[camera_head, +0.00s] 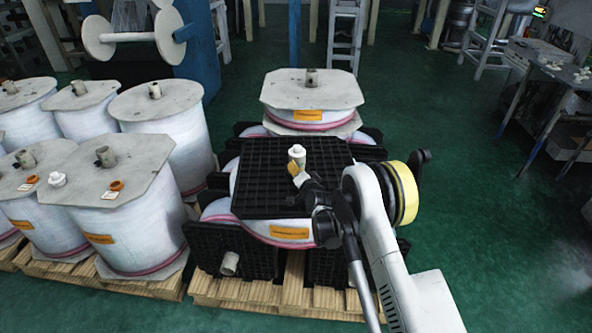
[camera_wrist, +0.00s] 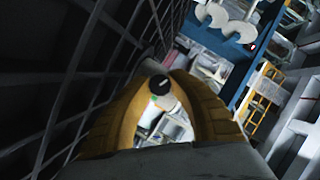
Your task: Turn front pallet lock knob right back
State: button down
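A white, capped knob (camera_head: 297,153) stands upright on the black gridded pallet (camera_head: 262,200), which lies on top of a white roll. My gripper (camera_head: 296,171) is right at the knob, on its near side, with a yellow finger touching it or nearly so. In the wrist view, the two yellow fingers of my gripper (camera_wrist: 165,72) curve toward each other, with a narrow space at their tips. A grey cylindrical part shows at the tips there, beside the dark grid of the pallet (camera_wrist: 60,70). I cannot tell whether the fingers press on the knob.
Large white rolls with grey end plates (camera_head: 122,190) stand close on the left. Another roll (camera_head: 312,90) stands behind the black pallet. A wooden pallet (camera_head: 270,292) lies underneath. Green floor (camera_head: 470,190) is open to the right, up to a table at the far right.

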jog(key=shift+n+g+h, duration=0.4)
jog(key=shift+n+h, duration=0.3)
jog(key=shift+n, duration=0.4)
jog(key=shift+n+h, duration=0.5)
jog(key=c, duration=1.5)
grip_release()
jog(key=shift+o, duration=0.2)
jog(key=shift+s, duration=0.1)
jog(key=v, duration=1.2)
jog(key=shift+d, duration=0.1)
